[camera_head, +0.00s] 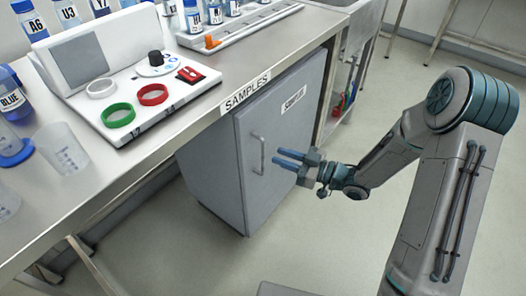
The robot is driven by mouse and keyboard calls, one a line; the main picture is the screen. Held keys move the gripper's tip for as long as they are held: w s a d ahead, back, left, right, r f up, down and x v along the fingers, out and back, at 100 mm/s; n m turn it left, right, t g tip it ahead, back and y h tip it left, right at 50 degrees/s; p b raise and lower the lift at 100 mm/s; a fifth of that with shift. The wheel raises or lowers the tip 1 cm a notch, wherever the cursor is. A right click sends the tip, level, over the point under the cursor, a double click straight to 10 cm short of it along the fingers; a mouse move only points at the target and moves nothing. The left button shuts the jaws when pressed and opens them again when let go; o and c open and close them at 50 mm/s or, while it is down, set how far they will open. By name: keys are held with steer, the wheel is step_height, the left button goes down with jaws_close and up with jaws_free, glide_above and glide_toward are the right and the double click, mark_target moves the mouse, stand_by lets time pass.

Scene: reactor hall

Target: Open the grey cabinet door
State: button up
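The grey cabinet (208,172) stands under the bench, below a "SAMPLES" label. Its grey door (285,130) looks shut, with a small white label near its top right. A vertical bar handle (261,156) sits on the left part of the door. My gripper (276,157) is in front of the door, just right of the handle. Its two blue fingers point left toward the handle, with a gap between them. It looks empty, and the fingers appear apart from the handle.
A sink (365,20) is right of the cabinet. The floor (310,230) before the door is clear.

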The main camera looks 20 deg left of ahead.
steer(key=a, duration=0.3)
steer(key=w+a, duration=0.1)
steer(key=a, duration=0.2)
steer(key=shift+w+a+b, duration=0.15)
steer(key=shift+a+b, duration=0.15)
steer(key=shift+b, duration=0.1)
jaws_close()
